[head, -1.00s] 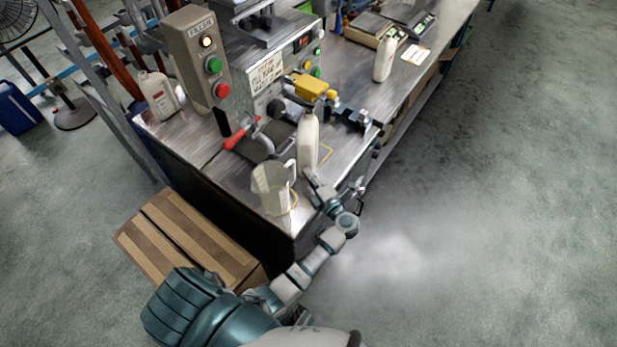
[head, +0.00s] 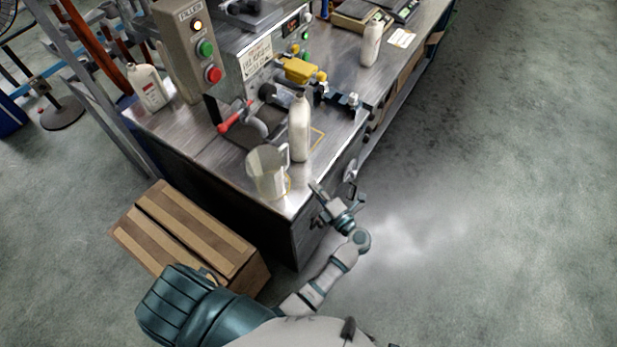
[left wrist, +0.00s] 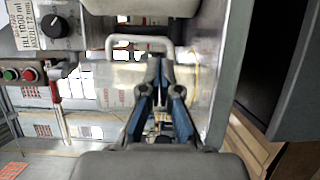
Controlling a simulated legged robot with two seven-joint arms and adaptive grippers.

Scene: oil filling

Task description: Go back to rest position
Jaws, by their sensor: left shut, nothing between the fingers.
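My left gripper (head: 316,188) is shut and empty at the front right corner of the metal bench (head: 215,172). In the left wrist view, its fingers (left wrist: 159,65) come together at the tips with nothing between them. A clear measuring jug (head: 265,173) stands near the bench's front corner, left of the gripper and apart from it in the head view. The jug (left wrist: 108,74) also shows beyond the fingers in the left wrist view. A white bottle (head: 299,130) stands upright just behind the jug. My right gripper is not in view.
The filling machine with its control box (head: 187,45) and red-handled lever (head: 232,118) stands behind the jug. More white bottles stand at the left (head: 147,88) and back right (head: 371,45). A cardboard box (head: 190,235) lies on the floor below the bench. Open floor lies to the right.

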